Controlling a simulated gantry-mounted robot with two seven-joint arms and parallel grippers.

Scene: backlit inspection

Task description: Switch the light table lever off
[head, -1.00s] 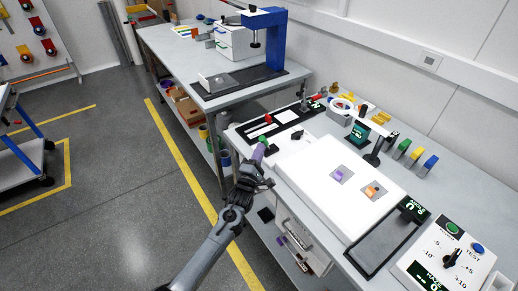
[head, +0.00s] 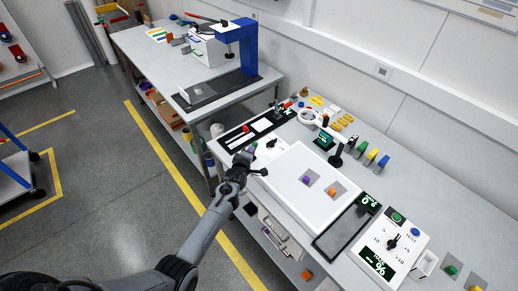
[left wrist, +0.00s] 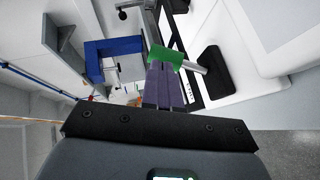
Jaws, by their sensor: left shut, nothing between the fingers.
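The light table (head: 285,190) is a white slab on the bench in the head view. Its lever has a green handle (left wrist: 165,57), a short grey shaft and a black base (left wrist: 213,72) in the left wrist view; the base also shows small in the head view (head: 270,143). My left gripper (head: 250,153) is at the slab's far left corner, beside the lever. Its purple-grey fingers (left wrist: 164,68) are shut and empty, with their tips at the green handle. I cannot tell whether they touch it. My right gripper is not in view.
A purple piece (head: 306,181) and an orange piece (head: 332,192) lie on the slab. A black frame (head: 345,230) and a dial panel (head: 393,246) stand to the right. A black strip (head: 240,135) lies behind the lever. A blue-armed stand (head: 248,45) is on the far bench.

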